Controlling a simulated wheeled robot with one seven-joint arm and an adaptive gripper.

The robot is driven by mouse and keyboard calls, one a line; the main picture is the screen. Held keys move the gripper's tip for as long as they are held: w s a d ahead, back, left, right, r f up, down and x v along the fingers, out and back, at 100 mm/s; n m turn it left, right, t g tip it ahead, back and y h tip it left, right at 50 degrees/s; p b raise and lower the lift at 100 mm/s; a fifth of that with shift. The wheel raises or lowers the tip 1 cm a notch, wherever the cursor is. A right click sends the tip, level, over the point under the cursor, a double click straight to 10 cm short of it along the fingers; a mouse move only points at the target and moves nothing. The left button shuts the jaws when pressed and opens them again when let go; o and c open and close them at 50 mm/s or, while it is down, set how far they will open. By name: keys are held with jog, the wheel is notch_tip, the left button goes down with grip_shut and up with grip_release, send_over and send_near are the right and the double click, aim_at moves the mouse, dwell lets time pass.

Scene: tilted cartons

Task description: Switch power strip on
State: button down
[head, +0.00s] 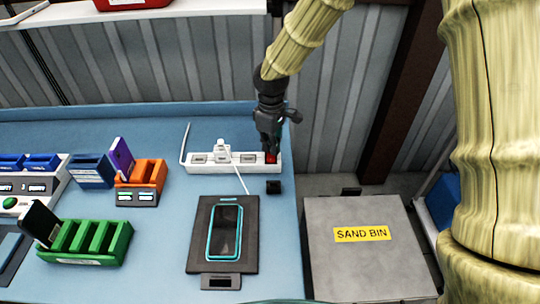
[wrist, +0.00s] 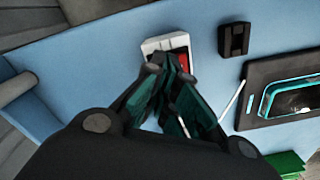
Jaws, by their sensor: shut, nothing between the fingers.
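The white power strip (head: 233,161) lies on the blue table, with a plug (head: 222,148) standing in it and several sockets along it. A red switch (head: 271,158) is at its right end. My gripper (head: 269,150) is shut and empty, pointing down with its fingertips at the red switch. In the wrist view, the strip's end (wrist: 165,44) shows beyond the fingertips (wrist: 165,65), and a red part of the switch (wrist: 184,62) shows beside them. The fingers hide part of the switch, so I cannot tell whether they touch it or which way it is set.
A small black block (head: 273,187) lies just in front of the strip's right end. A phone (head: 225,231) lies on a dark pad (head: 195,262). Green (head: 107,241) and orange (head: 149,173) racks stand at the left. The sand bin (head: 345,270) stands right of the table.

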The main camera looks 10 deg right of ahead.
jog(key=shift+f, duration=0.35)
dwell(0.3)
jog(key=shift+r+p, duration=2.9)
jog(key=shift+r, duration=0.6)
